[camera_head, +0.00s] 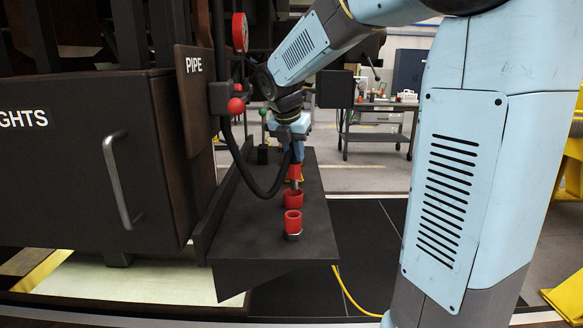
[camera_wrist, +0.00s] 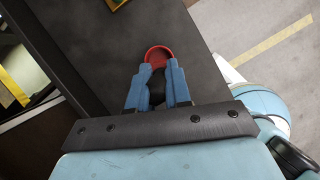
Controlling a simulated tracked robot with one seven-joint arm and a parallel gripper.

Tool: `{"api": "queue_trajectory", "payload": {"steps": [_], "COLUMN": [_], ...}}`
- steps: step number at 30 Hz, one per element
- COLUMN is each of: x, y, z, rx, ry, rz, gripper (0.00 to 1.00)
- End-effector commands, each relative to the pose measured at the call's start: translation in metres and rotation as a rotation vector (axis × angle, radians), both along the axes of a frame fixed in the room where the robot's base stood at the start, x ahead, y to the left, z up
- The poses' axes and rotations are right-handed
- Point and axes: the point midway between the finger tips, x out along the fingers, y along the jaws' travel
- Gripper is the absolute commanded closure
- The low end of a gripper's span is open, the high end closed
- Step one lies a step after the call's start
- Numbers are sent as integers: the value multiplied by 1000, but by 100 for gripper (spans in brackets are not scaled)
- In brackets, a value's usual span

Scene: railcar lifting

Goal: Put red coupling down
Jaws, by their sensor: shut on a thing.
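My gripper (camera_head: 297,158) is over the dark shelf (camera_head: 255,232), its blue fingers pointing down. It is shut on a red coupling (camera_head: 295,172), directly under the fingers in the head view. In the wrist view, the round rim of the red coupling (camera_wrist: 158,52) shows at the fingertips (camera_wrist: 158,72). I cannot tell whether the held coupling touches the shelf. Two more red pieces stand nearer on the shelf in the head view: a wide red ring (camera_head: 293,199) and an upright red cylinder (camera_head: 293,219) with a metal base.
A dark cabinet (camera_head: 95,190) with a handle and a PIPE panel (camera_head: 195,110) border the shelf on the left. A black hose (camera_head: 245,170) hangs close to my gripper. A workbench (camera_head: 375,115) stands at the back.

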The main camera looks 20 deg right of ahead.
Motion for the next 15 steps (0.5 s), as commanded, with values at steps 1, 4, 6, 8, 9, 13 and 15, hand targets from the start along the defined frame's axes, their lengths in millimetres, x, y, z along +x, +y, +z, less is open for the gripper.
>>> {"api": "queue_trajectory", "payload": {"steps": [1, 4, 6, 8, 9, 13, 15], "x": [3, 7, 9, 11, 14, 16, 15], "y": [0, 0, 0, -1, -1, -1, -1], "z": [-4, -8, -10, -13, -16, -33, -43], "rx": [-1, 0, -1, 0, -1, -2, -1], "ry": [1, 0, -1, 0, 1, 2, 1], "rz": [0, 0, 0, 0, 1, 2, 1], "gripper": [100, 100, 100, 100, 100, 100, 100]}}
